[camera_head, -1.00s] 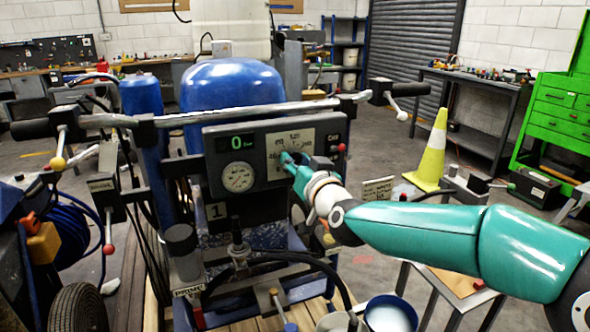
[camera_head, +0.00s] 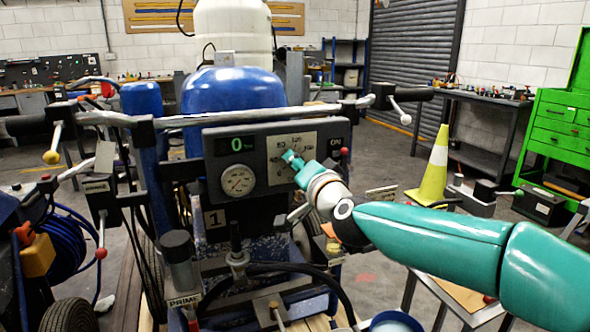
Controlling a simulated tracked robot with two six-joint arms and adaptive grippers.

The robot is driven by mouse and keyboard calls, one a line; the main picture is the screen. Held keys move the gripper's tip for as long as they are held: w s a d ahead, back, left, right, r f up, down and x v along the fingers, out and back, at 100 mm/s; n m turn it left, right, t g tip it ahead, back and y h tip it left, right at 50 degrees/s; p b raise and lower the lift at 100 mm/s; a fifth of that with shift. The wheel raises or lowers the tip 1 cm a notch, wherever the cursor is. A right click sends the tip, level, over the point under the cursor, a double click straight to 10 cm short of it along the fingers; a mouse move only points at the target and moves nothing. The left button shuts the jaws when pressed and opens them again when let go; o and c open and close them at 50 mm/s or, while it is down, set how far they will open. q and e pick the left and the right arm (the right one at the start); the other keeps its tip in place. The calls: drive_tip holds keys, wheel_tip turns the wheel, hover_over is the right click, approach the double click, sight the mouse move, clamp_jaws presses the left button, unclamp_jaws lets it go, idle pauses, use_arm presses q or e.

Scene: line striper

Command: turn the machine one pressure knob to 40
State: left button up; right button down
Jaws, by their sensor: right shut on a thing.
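Machine one is a line striper with a dark control panel (camera_head: 262,138), a green digital display (camera_head: 236,144) reading 0 and a round gauge (camera_head: 238,181). My right gripper (camera_head: 291,159) is at the pale dial plate (camera_head: 307,141) on the panel's right side, shut on the pressure knob. The knob is mostly hidden by the gripper, so its pointer cannot be read. Some numbers of the dial plate show around the fingers. My left gripper is not in view.
A handlebar (camera_head: 240,116) crosses above the panel, with levers at both ends. A blue tank (camera_head: 232,90) stands behind it. A yellow cone (camera_head: 434,168), a workbench (camera_head: 472,108) and a green tool cabinet (camera_head: 556,120) stand to the right.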

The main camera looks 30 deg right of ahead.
drive_tip(key=shift+r, duration=0.15)
drive_tip(key=c, duration=1.2)
unclamp_jaws()
drive_tip(key=o, duration=0.4)
drive_tip(key=shift+w+d, duration=0.1)
drive_tip(key=shift+o, duration=0.2)
drive_tip(key=v, duration=1.2)
drive_tip(key=shift+f, duration=0.2)
